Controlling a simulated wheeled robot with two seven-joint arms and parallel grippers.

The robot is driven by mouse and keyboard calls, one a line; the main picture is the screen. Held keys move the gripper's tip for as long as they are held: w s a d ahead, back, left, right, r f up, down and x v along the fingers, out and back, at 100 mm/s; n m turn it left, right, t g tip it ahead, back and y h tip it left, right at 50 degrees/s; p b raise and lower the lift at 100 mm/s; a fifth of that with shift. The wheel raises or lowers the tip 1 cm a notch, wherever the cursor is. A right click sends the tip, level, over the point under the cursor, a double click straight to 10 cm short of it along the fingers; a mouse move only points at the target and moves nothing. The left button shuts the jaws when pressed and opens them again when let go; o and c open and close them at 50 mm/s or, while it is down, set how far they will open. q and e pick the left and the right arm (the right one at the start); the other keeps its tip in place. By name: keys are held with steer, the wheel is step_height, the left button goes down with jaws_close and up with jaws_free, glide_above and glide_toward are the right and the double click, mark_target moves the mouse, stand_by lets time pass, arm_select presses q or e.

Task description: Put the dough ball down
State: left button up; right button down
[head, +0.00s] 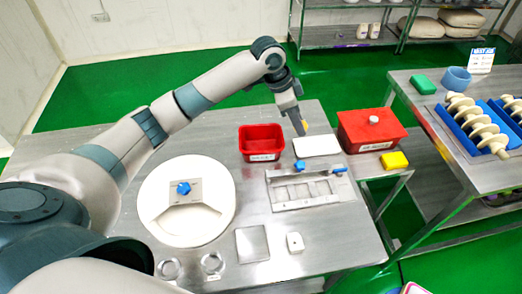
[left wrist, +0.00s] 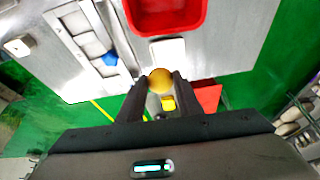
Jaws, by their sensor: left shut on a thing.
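My left gripper (head: 302,122) points down near the back edge of the steel table. It is shut on a small yellow-orange dough ball (head: 304,128), which shows at the fingertips in front of the white board (head: 318,146). In the left wrist view the dough ball (left wrist: 160,79) sits between the two dark fingertips (left wrist: 161,84). The ball appears above the table, close to the white board (left wrist: 167,50); the exact gap cannot be told. My right gripper is not in view.
An open red bin (head: 261,156) stands left of the board, and a lidded red box (head: 365,132) right of it. A yellow block (head: 394,160) lies by the box. A steel tray (head: 306,196) with blue parts and a round white machine part (head: 160,222) are nearer.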

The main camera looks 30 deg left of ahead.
arm_select(q)
steer(key=p, duration=0.4)
glide_above(258, 143)
steer(key=s+d, duration=0.2)
steer(key=s, duration=0.1)
step_height(258, 143, down, 6)
steer(key=shift+w+d+f, duration=0.1)
steer(key=shift+d+f, duration=0.05)
steer(key=shift+f, duration=0.05)
steer(key=shift+a+f, duration=0.3)
steer(key=shift+a, duration=0.05)
steer(key=shift+f, duration=0.1)
step_height(258, 143, down, 3)
steer(key=shift+f+p, duration=0.2)
steer(key=shift+p, duration=0.55)
steer(key=shift+f, duration=0.25)
